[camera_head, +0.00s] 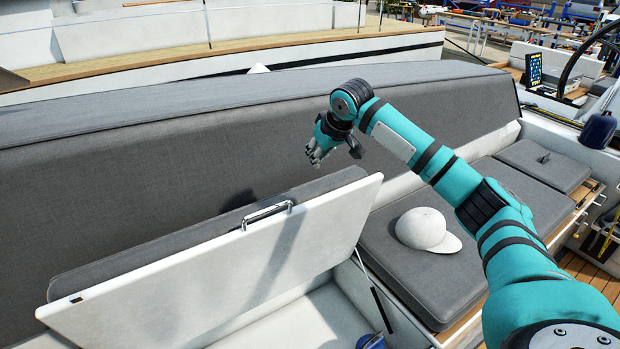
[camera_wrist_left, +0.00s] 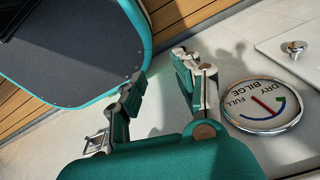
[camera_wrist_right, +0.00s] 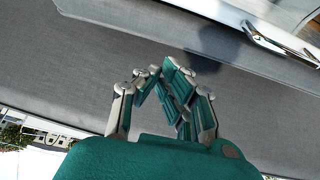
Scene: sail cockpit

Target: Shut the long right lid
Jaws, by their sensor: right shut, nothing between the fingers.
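The long lid (camera_head: 225,265) stands raised and tilted, its white underside facing me and its grey cushion on the far side. A metal handle (camera_head: 267,214) sits at its upper edge; it also shows at the top right of the right wrist view (camera_wrist_right: 283,43). The white locker (camera_head: 330,312) below it is open. My right gripper (camera_head: 316,157) is shut and empty, above and behind the lid's top edge, in front of the grey backrest, apart from the handle. My left gripper (camera_wrist_left: 155,75) is open and empty in the left wrist view, beside a round bilge gauge (camera_wrist_left: 262,106).
A white cap (camera_head: 425,229) lies on the grey seat cushion (camera_head: 420,265) right of the locker. A long grey backrest (camera_head: 150,150) runs behind the lid. A blue object (camera_head: 370,341) shows at the locker's lower edge. A smaller cushion (camera_head: 543,165) lies farther right.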

